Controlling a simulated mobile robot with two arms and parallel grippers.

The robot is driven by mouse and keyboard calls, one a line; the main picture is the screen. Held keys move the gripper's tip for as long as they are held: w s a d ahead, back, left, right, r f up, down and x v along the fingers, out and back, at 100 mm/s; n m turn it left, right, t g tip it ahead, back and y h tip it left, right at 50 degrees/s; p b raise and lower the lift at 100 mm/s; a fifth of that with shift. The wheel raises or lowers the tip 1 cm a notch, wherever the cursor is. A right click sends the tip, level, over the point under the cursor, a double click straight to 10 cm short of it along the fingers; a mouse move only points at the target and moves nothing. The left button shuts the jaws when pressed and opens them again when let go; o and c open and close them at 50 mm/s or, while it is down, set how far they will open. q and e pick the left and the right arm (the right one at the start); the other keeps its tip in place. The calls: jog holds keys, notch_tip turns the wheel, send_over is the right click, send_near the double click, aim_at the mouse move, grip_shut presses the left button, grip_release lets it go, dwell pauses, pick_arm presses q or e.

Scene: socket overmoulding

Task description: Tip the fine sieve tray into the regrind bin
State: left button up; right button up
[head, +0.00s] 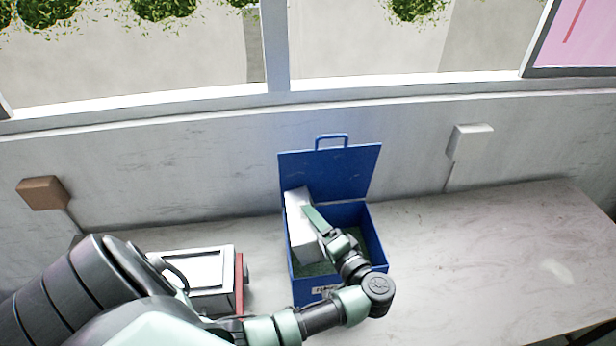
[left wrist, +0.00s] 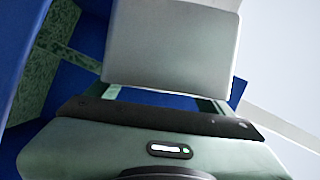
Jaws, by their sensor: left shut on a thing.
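The sieve tray (head: 299,238) is a pale grey-white box tipped steeply on its side, inside the left part of the bin's opening. My left gripper (head: 318,222) is shut on it from the right. In the left wrist view the tray (left wrist: 172,42) shows as a plain grey face beyond the gripper; its inside and any contents are hidden. The regrind bin (head: 376,243) is blue, with its handled lid (head: 335,172) standing open at the back. Green granules (head: 318,268) lie in it and also show in the left wrist view (left wrist: 68,65). My right gripper is not in view.
A white box-shaped unit (head: 200,268) with a red side panel (head: 239,284) stands left of the bin, partly behind my left arm. The marble-look bench (head: 480,250) is clear to the right. A wall with windows runs behind.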

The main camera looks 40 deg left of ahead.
pick_arm(q)
jog(key=m+p, duration=0.1)
jog(key=w+m+y+p, duration=0.1)
jog(key=p, duration=0.1)
jog(key=shift+d+r+m+p, duration=0.3)
jog(key=shift+d+r, duration=0.05)
jog(key=shift+d, duration=0.05)
jog(key=shift+w+d+f+m+t+y+p, duration=0.2)
jog(key=shift+m+y+p, duration=0.15)
jog(key=shift+m, duration=0.4)
jog(key=shift+w+d+f+m+t+y+p, duration=0.1)
jog(key=shift+w+m+t+y+p, duration=0.2)
jog(key=shift+m, duration=0.45)
jog(key=n, duration=0.1)
jog(key=s+n+h, duration=0.1)
jog(key=n, duration=0.1)
jog(key=shift+s+a+r+g+p, duration=0.1)
jog(key=shift+a+r+g+p, duration=0.05)
jog(key=shift+a+g+p, duration=0.2)
jog(key=n, duration=0.1)
jog(key=s+a+n+h, duration=0.1)
jog(key=n, duration=0.1)
jog(key=shift+f+h, duration=0.2)
jog(key=shift+h, duration=0.05)
